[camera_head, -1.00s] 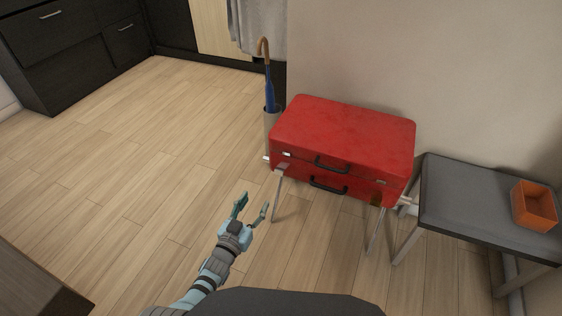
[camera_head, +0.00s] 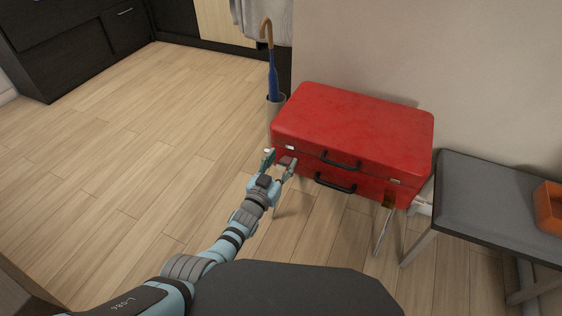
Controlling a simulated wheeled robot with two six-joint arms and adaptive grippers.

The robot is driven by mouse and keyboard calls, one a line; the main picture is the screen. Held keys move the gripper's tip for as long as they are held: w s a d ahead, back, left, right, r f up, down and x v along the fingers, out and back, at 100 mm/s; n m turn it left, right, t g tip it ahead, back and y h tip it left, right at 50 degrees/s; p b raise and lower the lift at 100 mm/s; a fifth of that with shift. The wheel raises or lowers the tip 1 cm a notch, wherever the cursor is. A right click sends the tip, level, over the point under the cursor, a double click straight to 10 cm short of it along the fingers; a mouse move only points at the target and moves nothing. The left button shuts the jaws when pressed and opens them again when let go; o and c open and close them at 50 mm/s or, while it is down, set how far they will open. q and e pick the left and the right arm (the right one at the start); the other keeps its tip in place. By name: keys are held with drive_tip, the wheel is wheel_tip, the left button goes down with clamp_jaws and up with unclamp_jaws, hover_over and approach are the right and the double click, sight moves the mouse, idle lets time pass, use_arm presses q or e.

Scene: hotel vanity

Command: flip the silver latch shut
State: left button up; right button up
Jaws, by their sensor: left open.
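A red suitcase (camera_head: 352,125) with its lid down rests on a folding stand by the wall. A small silver latch piece (camera_head: 290,147) shows on the left part of its front, at the lid edge. My left gripper (camera_head: 279,162) is open at the suitcase's front left corner, just below the left silver piece. Its fingers partly hide the front there, and I cannot tell whether they touch it. My right gripper is out of view.
A grey bench (camera_head: 490,195) with an orange box (camera_head: 549,208) stands to the right. A blue umbrella (camera_head: 272,75) stands in a holder (camera_head: 276,104) behind the suitcase's left side. Dark drawers (camera_head: 75,40) are at the back left. The wooden floor on the left is clear.

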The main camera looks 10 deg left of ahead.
use_arm(q)
drive_tip(key=shift+c, duration=0.5)
drive_tip(key=shift+a, duration=0.1)
clamp_jaws()
drive_tip(key=c, duration=0.8)
unclamp_jaws()
drive_tip(key=o, duration=0.9)
drive_tip(key=shift+s, duration=0.1)
